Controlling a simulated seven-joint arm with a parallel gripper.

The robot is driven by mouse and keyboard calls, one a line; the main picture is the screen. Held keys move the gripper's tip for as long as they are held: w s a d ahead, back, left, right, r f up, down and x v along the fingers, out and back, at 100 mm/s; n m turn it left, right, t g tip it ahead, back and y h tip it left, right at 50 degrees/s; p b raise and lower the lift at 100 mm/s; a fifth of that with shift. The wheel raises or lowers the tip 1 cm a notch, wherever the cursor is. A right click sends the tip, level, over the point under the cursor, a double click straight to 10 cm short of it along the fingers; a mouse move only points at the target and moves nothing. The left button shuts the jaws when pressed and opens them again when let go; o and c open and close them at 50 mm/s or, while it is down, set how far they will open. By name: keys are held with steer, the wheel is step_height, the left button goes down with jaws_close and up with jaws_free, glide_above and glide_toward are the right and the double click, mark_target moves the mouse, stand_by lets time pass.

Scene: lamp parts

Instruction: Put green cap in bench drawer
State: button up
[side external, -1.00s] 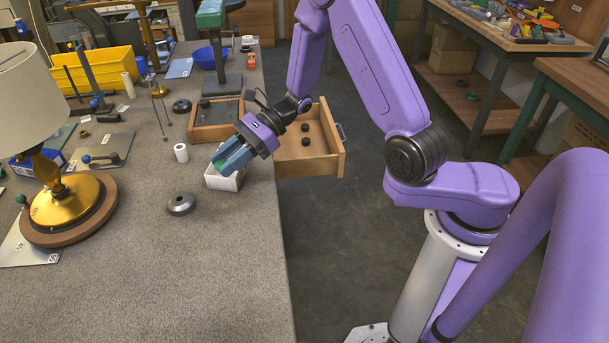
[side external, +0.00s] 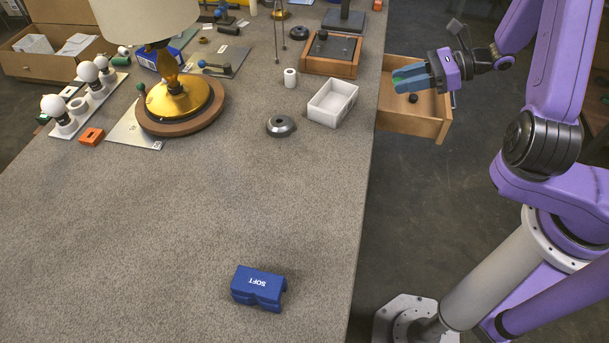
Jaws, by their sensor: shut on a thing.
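My gripper (side external: 410,79) hangs over the open wooden bench drawer (side external: 408,122), which sticks out from the right edge of the bench. Its blue fingers are shut on the green cap (side external: 399,75), and only a bit of green shows between them. The fingers point left and cover part of the drawer's inside. A dark round knob (side external: 413,98) lies in the drawer under the gripper.
An empty white box (side external: 333,103) stands on the bench left of the drawer, with a grey disc (side external: 281,125) and a white cylinder (side external: 290,77) near it. A lamp (side external: 178,95) stands further left. A blue block (side external: 259,288) lies in front.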

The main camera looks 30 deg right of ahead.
steer(key=w+a+f+n+g+y, duration=0.1)
steer(key=w+a+n+g+y, duration=0.15)
steer(key=a, duration=0.85)
steer(key=n+g, duration=0.8)
steer(key=g, duration=0.1)
glide_above(281, 258)
step_height(281, 258, down, 6)
steer(key=shift+h, duration=0.25)
steer(key=shift+f, duration=3.6)
steer(key=shift+f, duration=0.1)
steer(key=o, duration=1)
